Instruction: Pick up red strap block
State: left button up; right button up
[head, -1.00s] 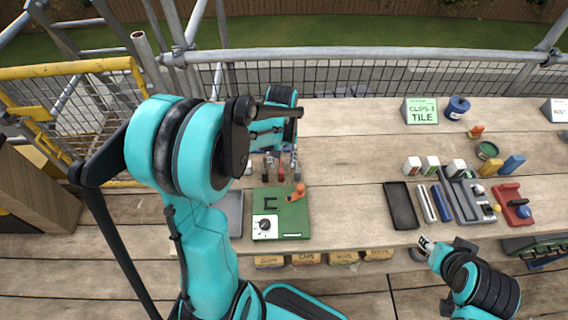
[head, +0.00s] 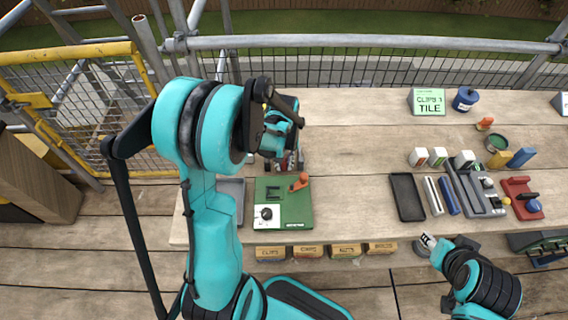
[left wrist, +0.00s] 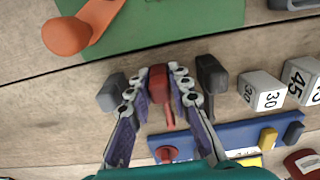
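A red block with a thin stem, which I take to be the red strap block (left wrist: 158,82), stands between the fingers of my left gripper (left wrist: 160,92) in the left wrist view. The fingers are spread either side of it, with narrow gaps; I see no clear grip. In the head view my left gripper (head: 290,160) hangs over the tools behind the green board, and the arm hides much of the block. My right gripper (head: 429,243) is low at the table's front edge, far from the block; its fingers are too small to judge.
Dark grey blocks stand close left (left wrist: 113,94) and right (left wrist: 211,75) of the red one. A blue rack (left wrist: 235,138) lies near the fingers. The green board (head: 300,216) carries an orange-handled tool (head: 299,182). The table's middle (head: 350,150) is clear.

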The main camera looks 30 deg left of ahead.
pick_arm(q)
grip_shut()
